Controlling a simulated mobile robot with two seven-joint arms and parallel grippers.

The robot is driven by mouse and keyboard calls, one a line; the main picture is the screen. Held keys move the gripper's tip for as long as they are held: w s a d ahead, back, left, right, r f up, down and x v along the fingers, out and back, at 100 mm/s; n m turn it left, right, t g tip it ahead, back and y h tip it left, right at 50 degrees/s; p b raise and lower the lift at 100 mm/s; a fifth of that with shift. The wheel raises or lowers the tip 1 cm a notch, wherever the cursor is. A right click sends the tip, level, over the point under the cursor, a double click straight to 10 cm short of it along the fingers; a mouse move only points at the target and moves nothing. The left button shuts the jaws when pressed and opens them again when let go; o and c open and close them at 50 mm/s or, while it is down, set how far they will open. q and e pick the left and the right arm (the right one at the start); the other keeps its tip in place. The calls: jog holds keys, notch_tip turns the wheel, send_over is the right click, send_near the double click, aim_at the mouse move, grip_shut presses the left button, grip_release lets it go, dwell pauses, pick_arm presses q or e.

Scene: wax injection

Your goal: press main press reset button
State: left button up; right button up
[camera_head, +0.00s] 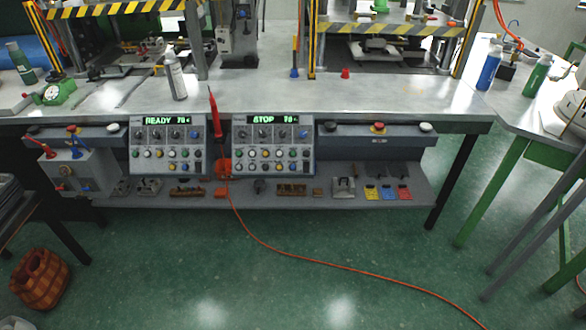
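Two grey control panels hang on the front of the long workbench. The left control panel (165,144) has a green display reading READY and a number near 70. The right control panel (272,144) has a display reading STOP and a similar number. Each panel carries a row of dark knobs above rows of small coloured buttons. The button labels are too small to read, so I cannot tell which one is the main press reset button. Neither of my grippers can be made out in this view.
The workbench (240,92) holds a white bottle (175,75) and a red cup (345,73). A lower shelf (300,201) holds small parts.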

pick_arm(q)
jog(key=shift+s, duration=0.15)
jog(key=shift+c, duration=1.2)
jog(key=shift+f, duration=0.1)
grip_shut()
